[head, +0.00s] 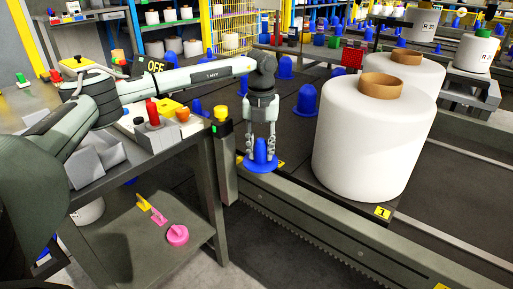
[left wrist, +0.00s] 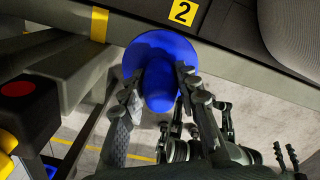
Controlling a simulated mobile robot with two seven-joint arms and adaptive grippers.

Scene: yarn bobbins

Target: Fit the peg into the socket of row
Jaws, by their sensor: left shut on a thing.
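My left gripper (head: 262,148) is shut on a blue peg (head: 261,162) with a wide round flange. It holds the peg at the near edge of the dark platform, beside a yellow row label that it partly hides. In the left wrist view the fingers stand on both sides of the blue peg (left wrist: 160,88), and its flange lies by the platform edge below a yellow label 2 (left wrist: 183,12). I cannot make out the socket, nor whether the peg touches the platform. My right gripper is not clearly seen.
Large white bobbins with brown cores (head: 360,140) stand right of the gripper, by a yellow label 1 (head: 383,212). More blue pegs (head: 306,100) stand behind. A grey table (head: 175,150) with coloured items is at left; pink and yellow pieces (head: 177,235) lie on its lower shelf.

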